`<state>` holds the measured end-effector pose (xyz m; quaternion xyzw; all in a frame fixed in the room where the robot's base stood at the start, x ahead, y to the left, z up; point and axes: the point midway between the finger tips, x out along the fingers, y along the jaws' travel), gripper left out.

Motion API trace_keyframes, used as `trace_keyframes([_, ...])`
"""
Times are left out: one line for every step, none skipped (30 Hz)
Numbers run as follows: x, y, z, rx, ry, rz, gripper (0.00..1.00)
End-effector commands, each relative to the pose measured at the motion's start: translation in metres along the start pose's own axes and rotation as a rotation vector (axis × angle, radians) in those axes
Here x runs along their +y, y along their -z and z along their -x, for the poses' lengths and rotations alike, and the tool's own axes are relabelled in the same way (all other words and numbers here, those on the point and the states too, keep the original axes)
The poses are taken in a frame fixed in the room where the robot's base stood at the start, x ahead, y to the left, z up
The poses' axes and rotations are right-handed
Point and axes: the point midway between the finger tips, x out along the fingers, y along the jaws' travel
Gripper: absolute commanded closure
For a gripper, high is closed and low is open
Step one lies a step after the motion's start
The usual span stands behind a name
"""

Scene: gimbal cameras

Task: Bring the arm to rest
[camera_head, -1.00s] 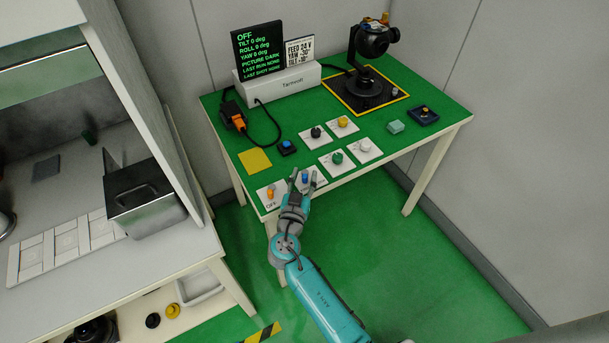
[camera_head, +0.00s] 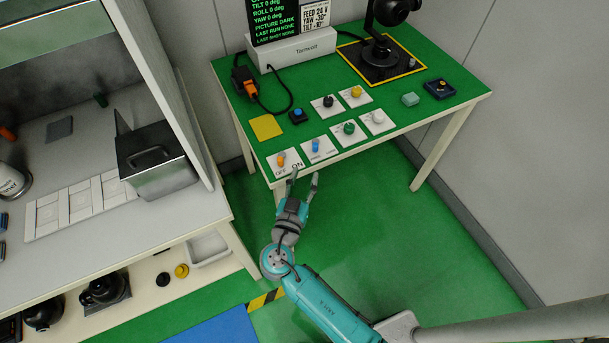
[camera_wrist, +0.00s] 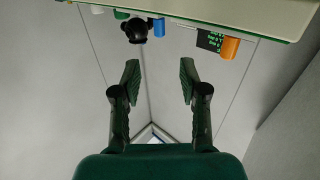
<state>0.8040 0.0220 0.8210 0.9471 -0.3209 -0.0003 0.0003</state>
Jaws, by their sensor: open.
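My gripper (camera_head: 303,180) is open and empty in the head view. It is at the front edge of the green-topped table (camera_head: 228,68), by the orange knob (camera_head: 281,159) on its OFF/ON plate and the blue knob (camera_head: 315,146). In the wrist view my gripper (camera_wrist: 158,82) has its two fingers apart with nothing between them. The orange knob (camera_wrist: 229,48) and the blue knob (camera_wrist: 159,27) show beyond the fingers, apart from them.
A gimbal camera (camera_head: 384,48) stands on a black, yellow-edged base. A white box (camera_head: 305,48) and a black display (camera_head: 272,20) stand behind. A bench with a metal bin (camera_head: 160,178) is at left. Green floor (camera_head: 400,230) lies open at right.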

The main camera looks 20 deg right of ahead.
Motion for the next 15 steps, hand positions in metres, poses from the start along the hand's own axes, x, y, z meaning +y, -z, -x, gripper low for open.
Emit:
trace_keyframes([0.000,0.000,0.000,0.000,0.000,0.000,0.57])
trace_keyframes([0.000,0.000,0.000,0.000,0.000,0.000,0.57])
trace_keyframes([0.000,0.000,0.000,0.000,0.000,0.000,0.57])
trace_keyframes([0.000,0.000,0.000,0.000,0.000,0.000,0.57])
trace_keyframes([0.000,0.000,0.000,0.000,0.000,0.000,0.57])
trace_keyframes([0.000,0.000,0.000,0.000,0.000,0.000,0.57])
trace_keyframes([0.000,0.000,0.000,0.000,0.000,0.000,0.57])
trace_keyframes([0.000,0.000,0.000,0.000,0.000,0.000,0.57])
trace_keyframes([0.000,0.000,0.000,0.000,0.000,0.000,0.57])
trace_keyframes([0.000,-0.001,0.000,-0.002,0.001,0.001,0.57])
trace_keyframes([0.001,-0.002,0.000,-0.005,0.003,0.004,0.57])
trace_keyframes([0.004,-0.005,0.001,-0.013,0.008,0.010,0.57])
trace_keyframes([0.007,-0.008,0.002,-0.023,0.015,0.018,0.57])
trace_keyframes([0.010,-0.013,0.003,-0.035,0.022,0.030,0.57])
trace_keyframes([0.017,-0.021,0.005,-0.058,0.038,0.048,0.57])
